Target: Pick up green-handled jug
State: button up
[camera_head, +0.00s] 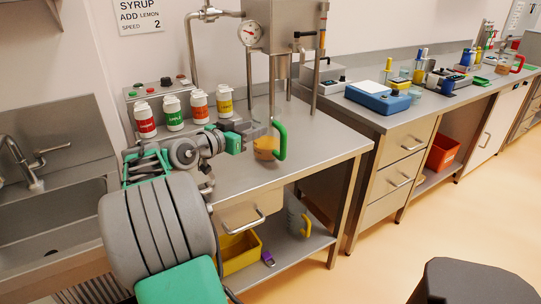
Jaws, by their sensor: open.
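The green-handled jug (265,149) is clear, with orange contents low inside. It stands upright on the steel counter beneath the hopper, its green handle (281,140) on its right side. My gripper (257,131) reaches in from the left at the jug's upper body, on the side away from the handle. It is open. The fingertips are small and partly lost against the clear jug, so I cannot tell whether they touch it or stand around it.
Several capped bottles (172,112) stand on the counter behind my arm. The steel hopper (270,30) with its gauge is above the jug. A sink (55,215) is at left. A yellow bin (237,252) and another clear jug (296,214) sit on the lower shelf. The counter's front right is clear.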

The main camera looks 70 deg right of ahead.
aim_at(281, 146)
jog(key=s+d+m+g, duration=0.2)
jog(key=s+g, duration=0.1)
jog(key=s, duration=0.3)
notch_tip(281, 146, down, 7)
jog(key=shift+a+b, duration=0.15)
jog(key=shift+b, duration=0.35)
jog(key=x, duration=0.5)
jog(key=r+x, duration=0.1)
jog(key=x, duration=0.1)
jog(key=shift+s+d+p, duration=0.1)
jog(key=shift+d+p, duration=0.1)
jog(key=shift+p, duration=0.15)
jog(key=shift+c, duration=0.4)
grip_shut()
